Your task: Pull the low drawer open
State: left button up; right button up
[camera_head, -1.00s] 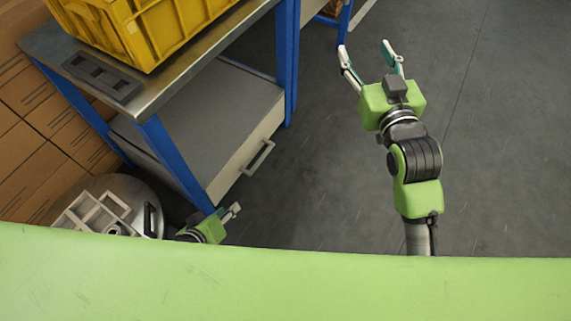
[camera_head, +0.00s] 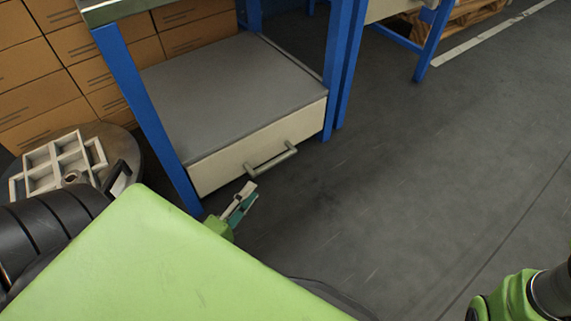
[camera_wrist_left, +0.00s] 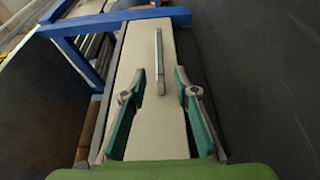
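The low drawer (camera_head: 215,172) is a cream-fronted box with a grey top, set between the blue legs of a workbench. Its front looks about level with the legs. A grey bar handle (camera_head: 271,160) sticks out from the front. My left gripper (camera_head: 240,203) is just in front of the drawer, short of the handle and apart from it. In the left wrist view the gripper (camera_wrist_left: 159,80) is open, with its teal fingers on either side of the handle's line. The handle (camera_wrist_left: 159,62) shows ahead, between and beyond the fingertips. My right gripper is out of view.
A round stand (camera_head: 125,150) with a pale grid-like frame (camera_head: 58,163) is left of the bench. Brown cartons (camera_head: 40,70) are stacked behind. Another blue-legged table (camera_head: 430,40) stands at the back. The floor (camera_head: 400,180) to the right is clear.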

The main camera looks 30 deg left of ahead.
aim_at(270, 167)
pick_arm(q)
jog(key=w+b, duration=0.6)
jog(key=w, duration=0.6)
jog(key=shift+w, duration=0.4)
jog(key=shift+w+b, duration=0.35)
jog(key=shift+c, duration=0.4)
grip_shut()
